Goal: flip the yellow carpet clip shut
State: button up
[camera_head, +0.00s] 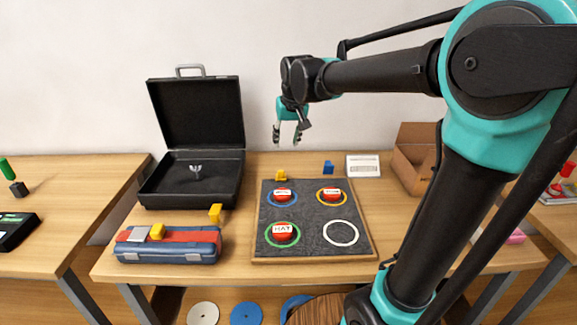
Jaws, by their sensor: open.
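A small yellow clip (281,175) sits at the back edge of the dark grey carpet board (262,215), left of the middle. It is too small to tell exactly how its flap stands. A blue clip (328,167) stands upright at the same back edge, further right. My gripper (287,140) is open and empty. It points down and appears in the picture above the yellow clip, apart from it.
Several red buttons, such as this one (283,233), sit in coloured rings on the board. An open black case (160,203) and a blue-red box (205,248) with yellow latches stand left. A white device (363,166) and cardboard box (417,134) stand back right.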

aim_at(281, 171)
jog(key=x, duration=1.7)
jog(key=shift+f, duration=0.15)
jog(key=shift+s, duration=0.1)
